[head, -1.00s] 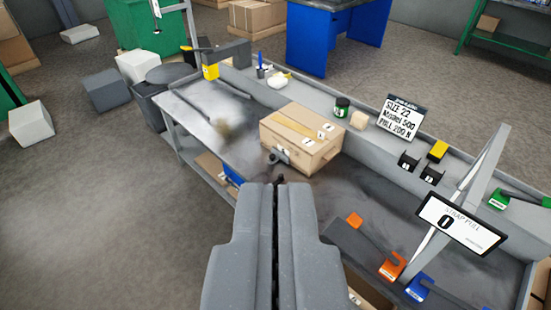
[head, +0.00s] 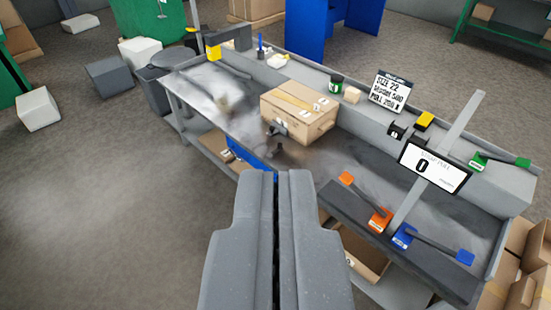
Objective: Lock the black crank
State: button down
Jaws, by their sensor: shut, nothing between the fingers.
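My gripper (head: 275,174) shows as two long grey fingers at the bottom centre, side by side with only a thin dark gap. It is shut and empty. A small black crank-like part (head: 275,150) stands just beyond the fingertips, by the front of the workbench, apart from them in the picture. Another dark grey piece (head: 277,128) shows against the near face of a cardboard box (head: 300,108). Both are small and blurred, so I cannot tell which is the black crank or whether it is locked.
The grey workbench (head: 225,105) runs diagonally across the view. An orange lever (head: 379,219), a blue lever (head: 403,237) and a green lever (head: 480,161) are at right, near a white display (head: 432,166) reading 0. Open floor lies at left.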

aim_at(270, 155)
jog(key=i, duration=2.45)
